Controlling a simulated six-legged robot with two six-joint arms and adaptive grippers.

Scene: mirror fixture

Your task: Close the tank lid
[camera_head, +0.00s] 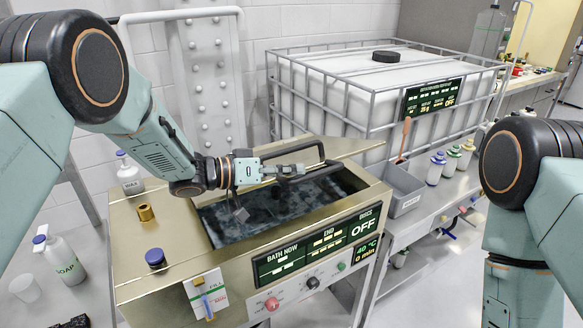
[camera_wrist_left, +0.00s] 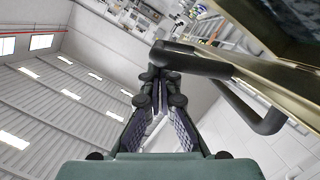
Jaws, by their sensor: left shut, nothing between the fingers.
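The brass tank (camera_head: 165,245) stands in the middle of the head view, its opening uncovered and dark liquid (camera_head: 265,212) showing inside. The tank lid (camera_head: 345,147) is raised at the back of the opening, with a black bar handle (camera_head: 291,149) on it. In the left wrist view the brass lid (camera_wrist_left: 222,75) and its black handle (camera_wrist_left: 268,122) lie to the right of the fingers. My left gripper (camera_head: 301,170) is over the opening, shut and empty, close to the handle; it also shows in the left wrist view (camera_wrist_left: 159,82). Contact is unclear. My right gripper is out of view.
A caged white container (camera_head: 330,85) stands behind the tank. A grey bin (camera_head: 402,190) and several bottles are at its right. A soap bottle (camera_head: 62,258) is farther left.

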